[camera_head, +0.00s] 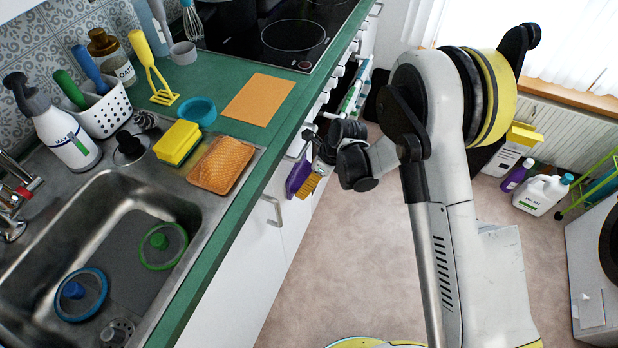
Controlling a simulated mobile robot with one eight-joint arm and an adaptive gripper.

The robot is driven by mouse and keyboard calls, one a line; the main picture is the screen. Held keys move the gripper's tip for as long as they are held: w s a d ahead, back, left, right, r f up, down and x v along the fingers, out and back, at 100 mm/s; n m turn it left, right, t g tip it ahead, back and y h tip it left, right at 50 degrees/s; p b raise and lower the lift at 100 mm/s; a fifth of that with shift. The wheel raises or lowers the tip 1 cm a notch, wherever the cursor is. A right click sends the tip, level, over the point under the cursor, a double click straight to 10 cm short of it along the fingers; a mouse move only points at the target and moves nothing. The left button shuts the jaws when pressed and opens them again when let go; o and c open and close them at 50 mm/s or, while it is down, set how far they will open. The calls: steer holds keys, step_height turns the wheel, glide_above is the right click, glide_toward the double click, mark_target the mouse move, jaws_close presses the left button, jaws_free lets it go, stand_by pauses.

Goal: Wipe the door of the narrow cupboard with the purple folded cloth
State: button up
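The purple folded cloth (299,177) shows as a small upright patch close to the white cupboard fronts, below the counter edge. My gripper (316,152) is just above and right of it, facing the fronts. Its fingers are small, dark and partly hidden by my wrist, so I cannot tell whether they grip the cloth. I cannot tell whether the cloth touches a door. The narrow cupboard's door seems to lie behind the gripper and cloth, mostly hidden. A yellow-brown bristled item (313,183) is right beside the cloth.
The green counter (239,147) overhangs the fronts, with an orange sheet (259,99), sponge (177,142) and sink (120,215). A door handle (273,211) sticks out nearby. Bottles (541,194) stand at the right. The floor (335,265) between is clear.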

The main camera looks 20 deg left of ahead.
steer(key=shift+w, duration=3.25)
steer(key=shift+s+a, duration=0.1)
steer(key=shift+s, duration=3.5)
steer(key=w, duration=0.7)
steer(key=shift+w+d, duration=0.1)
steer(key=shift+d, duration=0.15)
steer(key=d, duration=0.9)
steer(key=shift+s+d, duration=0.4)
